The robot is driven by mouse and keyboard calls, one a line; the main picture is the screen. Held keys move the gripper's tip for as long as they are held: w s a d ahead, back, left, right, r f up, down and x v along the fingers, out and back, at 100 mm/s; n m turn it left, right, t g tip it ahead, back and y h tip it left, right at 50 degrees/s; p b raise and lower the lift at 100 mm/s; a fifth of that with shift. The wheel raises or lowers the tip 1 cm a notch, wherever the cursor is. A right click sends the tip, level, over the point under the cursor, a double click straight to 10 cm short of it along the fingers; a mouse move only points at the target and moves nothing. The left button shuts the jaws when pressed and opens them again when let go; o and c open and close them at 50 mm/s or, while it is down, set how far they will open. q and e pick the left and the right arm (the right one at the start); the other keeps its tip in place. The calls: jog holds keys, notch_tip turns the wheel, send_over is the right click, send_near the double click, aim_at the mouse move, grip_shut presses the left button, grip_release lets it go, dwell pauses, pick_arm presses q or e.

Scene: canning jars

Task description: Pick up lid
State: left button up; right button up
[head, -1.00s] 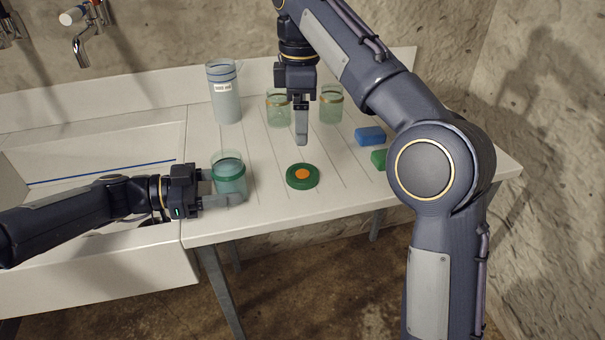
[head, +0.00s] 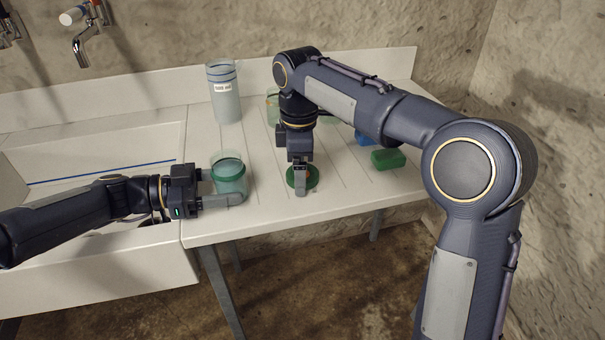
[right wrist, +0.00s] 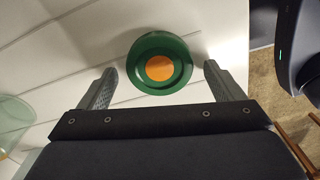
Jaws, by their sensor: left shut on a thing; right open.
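The lid (head: 312,176) is a flat green disc with an orange centre, lying on the white counter. In the right wrist view the lid (right wrist: 160,62) lies between and a little beyond the fingertips. My right gripper (head: 301,188) points down over the lid and hides part of it in the head view; its fingers (right wrist: 159,82) are open, one on each side, with gaps to the lid. My left gripper (head: 222,190) is shut on a green-tinted jar (head: 230,178) near the sink edge. The jar stands upright with its top open.
A tall measuring jug (head: 224,98) stands at the back. A glass jar (head: 272,106) is partly behind my right arm. The sink (head: 95,160) is at left.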

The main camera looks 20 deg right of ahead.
jog(key=c, duration=1)
jog(key=shift+c, duration=0.2)
notch_tip(320, 180, up, 10)
dwell(0.4)
pick_arm(q)
jog(key=o, duration=1)
